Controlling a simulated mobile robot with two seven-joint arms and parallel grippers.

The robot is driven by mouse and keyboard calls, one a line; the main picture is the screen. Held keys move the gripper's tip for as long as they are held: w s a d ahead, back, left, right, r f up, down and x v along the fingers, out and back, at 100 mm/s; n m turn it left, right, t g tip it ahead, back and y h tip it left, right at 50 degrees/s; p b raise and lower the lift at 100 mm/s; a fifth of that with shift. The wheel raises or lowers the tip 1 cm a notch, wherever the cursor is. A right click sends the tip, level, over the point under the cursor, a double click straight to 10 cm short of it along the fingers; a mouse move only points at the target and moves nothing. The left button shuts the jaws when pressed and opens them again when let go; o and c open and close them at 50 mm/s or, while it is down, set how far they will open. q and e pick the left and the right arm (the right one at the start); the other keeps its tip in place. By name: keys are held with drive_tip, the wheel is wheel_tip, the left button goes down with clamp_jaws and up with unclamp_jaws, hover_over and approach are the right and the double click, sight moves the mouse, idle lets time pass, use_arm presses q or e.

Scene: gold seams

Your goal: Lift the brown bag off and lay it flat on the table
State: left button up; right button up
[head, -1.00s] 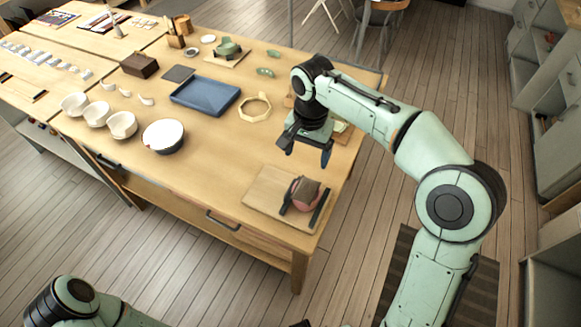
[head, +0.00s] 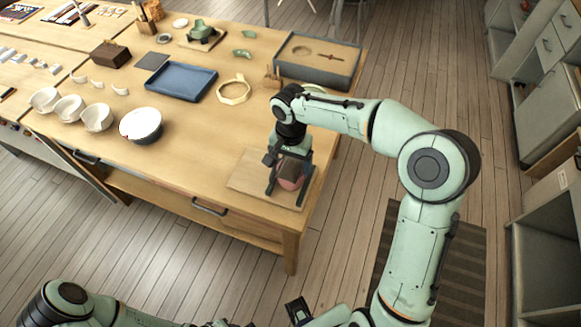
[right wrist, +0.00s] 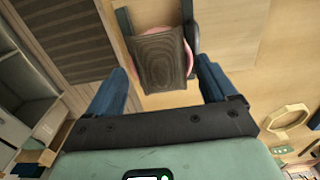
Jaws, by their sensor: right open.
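The brown bag (right wrist: 162,60) is a dark, ribbed, roughly square piece. It lies over a rounded pink piece (right wrist: 188,42) that shows past its edges. In the head view the pink piece (head: 291,183) sits between dark bars on a wooden board (head: 243,180) at the table's near right corner, and my gripper mostly covers the bag. My right gripper (head: 285,194) is open and points down over them. In the right wrist view its blue fingers are spread on either side of the bag's near end. I cannot tell whether they touch it. My left gripper is not clearly seen.
The table (head: 180,160) has bare wood left of the board. A white bowl (head: 141,125), a blue tray (head: 175,82) and a pale ring (head: 234,91) stand farther back. A grey box (head: 318,62) is at the far right edge.

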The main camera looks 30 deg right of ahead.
drive_tip(key=shift+f, duration=0.4)
drive_tip(key=c, duration=1.3)
drive_tip(key=shift+r, duration=0.15)
